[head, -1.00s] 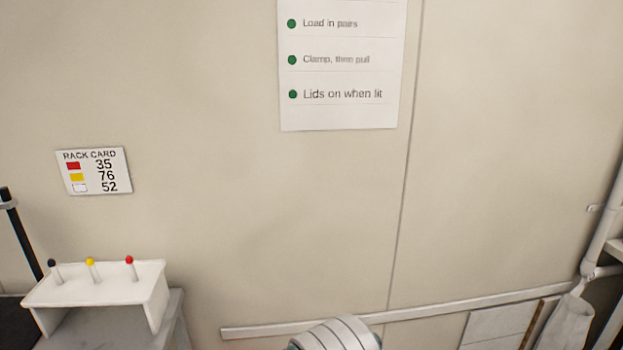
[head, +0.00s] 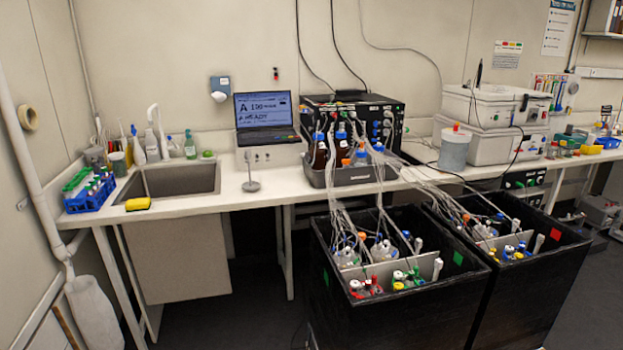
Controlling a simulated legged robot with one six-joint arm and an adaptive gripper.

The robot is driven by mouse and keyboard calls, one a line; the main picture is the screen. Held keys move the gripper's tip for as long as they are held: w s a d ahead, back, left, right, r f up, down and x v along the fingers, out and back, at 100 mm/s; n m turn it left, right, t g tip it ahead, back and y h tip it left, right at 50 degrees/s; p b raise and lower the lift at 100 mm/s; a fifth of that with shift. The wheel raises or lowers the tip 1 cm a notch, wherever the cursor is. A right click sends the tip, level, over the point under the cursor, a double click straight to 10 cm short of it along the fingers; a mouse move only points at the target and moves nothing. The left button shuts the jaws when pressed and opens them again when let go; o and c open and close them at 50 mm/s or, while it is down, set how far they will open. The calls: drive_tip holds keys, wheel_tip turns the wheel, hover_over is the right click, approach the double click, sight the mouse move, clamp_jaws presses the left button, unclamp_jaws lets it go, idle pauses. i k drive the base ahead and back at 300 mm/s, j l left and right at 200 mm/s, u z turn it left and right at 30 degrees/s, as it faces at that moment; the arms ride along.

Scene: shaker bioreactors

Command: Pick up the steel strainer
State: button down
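I cannot make out a steel strainer for certain in the head view. A small grey item with a round base and an upright stem (head: 251,185) stands on the bench right of the sink; I cannot tell what it is. The grey sink basin (head: 172,185) is set into the white bench at the left, and its floor is partly hidden by the front rim. My gripper is not in view.
Two black open boxes (head: 400,318) with bottles and tubing block the floor in front at the right. Floor before the sink looks clear.

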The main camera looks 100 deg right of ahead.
sight(250, 186)
drive_tip(key=z, duration=2.95)
drive_tip(key=i+j, duration=0.2)
drive_tip(key=i, duration=0.4)
drive_tip(key=i+j, duration=0.2)
drive_tip(key=i, duration=0.4)
drive_tip(key=i+j, duration=0.2)
drive_tip(key=i, duration=0.4)
drive_tip(key=i+j, duration=0.15)
drive_tip(key=i, duration=0.45)
drive_tip(key=i+j, duration=0.2)
drive_tip(key=i, duration=0.4)
